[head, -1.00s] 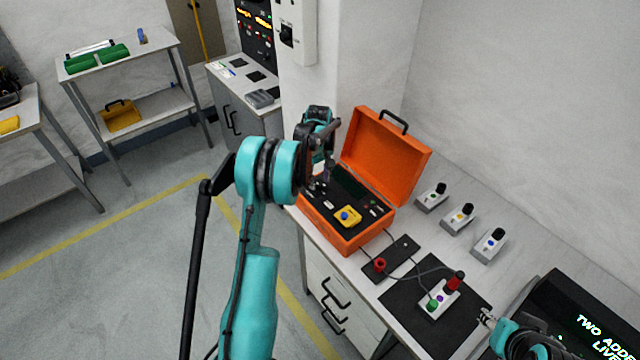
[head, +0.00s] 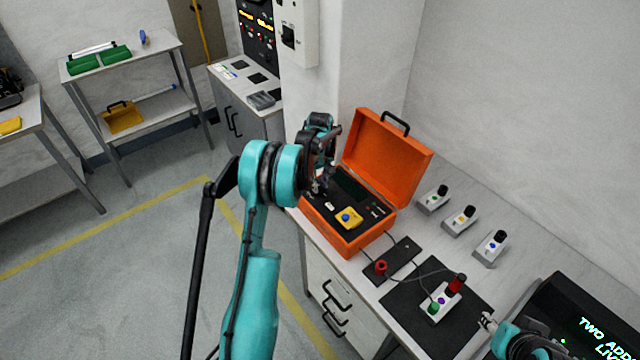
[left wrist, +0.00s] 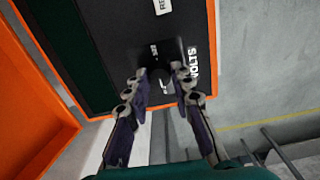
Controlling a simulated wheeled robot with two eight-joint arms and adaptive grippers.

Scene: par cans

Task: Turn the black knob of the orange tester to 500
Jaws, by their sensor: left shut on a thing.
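The orange tester (head: 340,235) stands on the bench with its lid open and a dark panel inside. My left gripper (head: 321,186) is down at the panel's left end. In the left wrist view its fingertips (left wrist: 160,80) are closed on the black knob (left wrist: 160,68), one finger on each side. The word VOLTS is printed beside the knob, with small white marks around it that I cannot read clearly. The knob's pointer is hidden, so its setting cannot be told. My right gripper (head: 487,321) is low at the right, away from the tester, too small to judge.
A yellow block with a blue button (head: 348,217) sits on the panel. Cables run from the tester to a black strip (head: 404,248) and a grey box (head: 440,305) on a dark mat. Several small grey boxes (head: 460,222) line the back of the bench.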

